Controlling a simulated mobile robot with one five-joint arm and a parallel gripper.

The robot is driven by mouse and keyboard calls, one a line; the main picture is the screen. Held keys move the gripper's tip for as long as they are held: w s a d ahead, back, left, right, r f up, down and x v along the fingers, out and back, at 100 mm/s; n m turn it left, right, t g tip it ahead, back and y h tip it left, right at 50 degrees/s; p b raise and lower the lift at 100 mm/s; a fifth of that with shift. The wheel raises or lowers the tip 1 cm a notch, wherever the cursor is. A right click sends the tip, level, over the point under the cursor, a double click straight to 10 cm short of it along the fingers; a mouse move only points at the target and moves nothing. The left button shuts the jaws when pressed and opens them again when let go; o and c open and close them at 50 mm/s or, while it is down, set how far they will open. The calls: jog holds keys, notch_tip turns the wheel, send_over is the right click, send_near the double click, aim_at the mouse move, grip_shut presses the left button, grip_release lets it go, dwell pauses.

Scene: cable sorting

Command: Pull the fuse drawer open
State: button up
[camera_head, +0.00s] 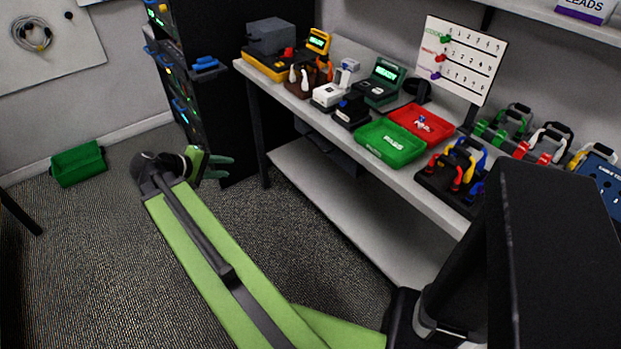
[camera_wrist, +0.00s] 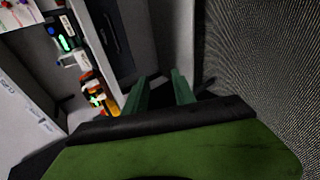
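My gripper (camera_head: 226,167) is at the end of my green arm, low in front of the dark rack and left of the bench. In the wrist view its two green fingers (camera_wrist: 160,82) stand apart with nothing between them. A dark box-like front (camera_wrist: 114,38) with a slim handle shows under the bench top in the wrist view, ahead and left of the fingers, apart from them. It also shows as a dark shape under the bench (camera_head: 335,148) in the head view. It looks like a drawer and appears shut; I cannot read a label on it.
The bench (camera_head: 285,100) holds testers, a green tray (camera_head: 390,158), a red tray (camera_head: 437,138) and cable leads. The dark rack (camera_head: 180,60) with blue handles stands at its left end. A green bin (camera_head: 78,180) sits on the floor. Carpet before the bench is clear.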

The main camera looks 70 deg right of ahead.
jog(key=s+d+f+m+g+h+b, duration=0.2)
jog(key=s+d+g+h+b, duration=0.15)
jog(key=s+d+b, duration=0.5)
jog(key=b, duration=0.2)
send_near(314, 144)
jog(key=shift+g+y, duration=0.25)
jog(key=x, duration=0.9)
jog(key=shift+w+d, duration=0.15)
jog(key=shift+w, duration=0.1)
grip_shut()
jog(key=shift+f, duration=0.1)
